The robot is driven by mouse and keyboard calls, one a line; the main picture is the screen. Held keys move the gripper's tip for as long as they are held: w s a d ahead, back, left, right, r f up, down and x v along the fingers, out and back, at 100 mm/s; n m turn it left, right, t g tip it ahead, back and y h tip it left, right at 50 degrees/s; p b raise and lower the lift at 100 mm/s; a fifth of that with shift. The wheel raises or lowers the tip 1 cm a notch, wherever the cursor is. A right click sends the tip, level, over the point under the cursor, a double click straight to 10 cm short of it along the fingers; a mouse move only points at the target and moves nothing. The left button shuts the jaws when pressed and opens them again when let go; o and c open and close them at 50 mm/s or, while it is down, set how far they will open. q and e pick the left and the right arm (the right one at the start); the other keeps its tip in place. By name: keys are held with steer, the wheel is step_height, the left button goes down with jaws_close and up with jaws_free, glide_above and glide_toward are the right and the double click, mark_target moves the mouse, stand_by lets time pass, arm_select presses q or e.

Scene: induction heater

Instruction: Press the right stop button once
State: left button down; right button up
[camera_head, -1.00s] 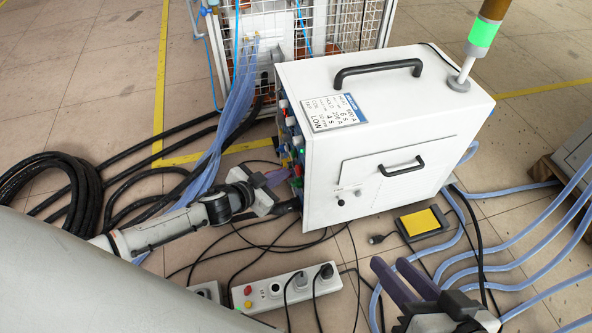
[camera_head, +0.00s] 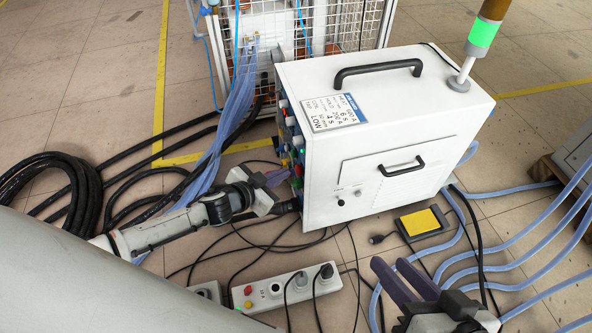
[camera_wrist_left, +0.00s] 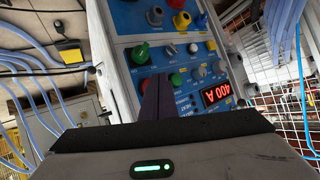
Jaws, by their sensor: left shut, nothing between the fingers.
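The white heater cabinet (camera_head: 385,130) stands upright on the floor, its control panel facing left and seen at a steep angle. In the left wrist view the blue and grey panel (camera_wrist_left: 122,20) fills the middle. My right gripper (camera_head: 390,263) is open and empty, in front of the cabinet.
A red display (camera_wrist_left: 216,93) reads 400 A. A yellow foot pedal (camera_head: 421,222) and a power strip (camera_head: 272,291) lie on the floor. Black cables (camera_head: 85,185) and blue hoses (camera_head: 530,250) surround the cabinet. A mesh cage (camera_head: 340,20) stands behind.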

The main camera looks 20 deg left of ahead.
arm_select(q)
steer(key=shift+w+d, duration=0.1)
steer(key=shift+w+d, duration=0.15)
steer(key=shift+d, duration=0.1)
steer(key=shift+w+d, duration=0.25)
steer(key=shift+d, duration=0.1)
stand_by(0.9)
steer(key=shift+a, duration=0.1)
steer(key=shift+s+a+p, duration=0.45)
steer(key=shift+s+a, duration=0.05)
steer(key=shift+a, duration=0.1)
steer(key=shift+s+a, duration=0.1)
steer(key=s+a, duration=0.1)
steer(key=a, duration=0.1)
steer(key=s+a+p, duration=0.1)
steer(key=shift+s+a, duration=0.4)
